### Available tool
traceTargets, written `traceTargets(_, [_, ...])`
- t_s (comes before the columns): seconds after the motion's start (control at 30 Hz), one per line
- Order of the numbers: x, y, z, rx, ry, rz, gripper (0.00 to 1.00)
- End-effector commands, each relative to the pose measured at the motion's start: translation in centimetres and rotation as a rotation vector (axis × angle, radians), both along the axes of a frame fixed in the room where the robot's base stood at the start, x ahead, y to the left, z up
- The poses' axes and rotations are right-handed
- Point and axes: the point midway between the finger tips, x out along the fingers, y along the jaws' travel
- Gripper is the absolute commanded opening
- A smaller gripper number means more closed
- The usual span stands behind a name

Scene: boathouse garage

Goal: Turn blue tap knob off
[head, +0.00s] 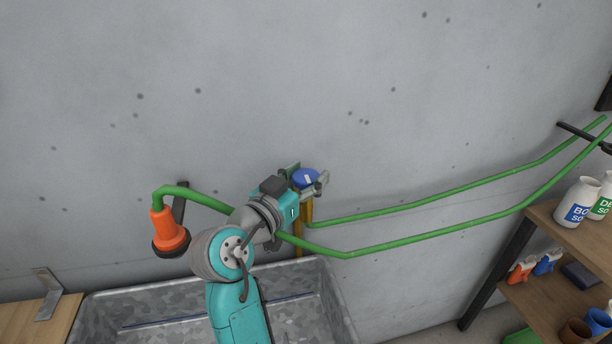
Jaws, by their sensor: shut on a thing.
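The blue tap knob (306,178) is on the wall side of the metal basin, at the top of a brass-coloured tap (309,211). A pale mark shows on the knob's face. My gripper (308,182) reaches it from the left, with one finger on its far upper side and the other on its right lower side. It is shut on the knob. My arm and gripper hide the knob's left edge and part of the tap below.
Green hose (435,243) runs from the tap area to a wall hook at right. An orange nozzle (165,226) hangs at left. A galvanised basin (335,300) is below. Wooden shelves (552,228) with bottles (577,202) stand at right. The wall above is bare.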

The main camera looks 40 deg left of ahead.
Motion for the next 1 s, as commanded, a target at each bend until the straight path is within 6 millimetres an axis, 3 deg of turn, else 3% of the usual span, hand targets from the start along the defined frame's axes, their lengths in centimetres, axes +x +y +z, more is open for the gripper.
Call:
traceTargets(0.03, [0.0,0.0,0.0,0.0,-0.001,0.0,0.22])
traceTargets(0.07, [0.0,0.0,0.0,0.0,-0.001,0.0,0.61])
traceTargets(0.13, [0.0,0.0,0.0,-0.001,0.0,0.001,0.79])
traceTargets(0.17, [0.0,0.0,0.0,-0.001,0.0,0.001,0.81])
traceTargets(0.57, [0.0,0.0,0.7,0.0,-0.001,0.001,0.81])
traceTargets(1.0, [0.0,0.0,7.9,0.002,-0.002,0.001,0.81])
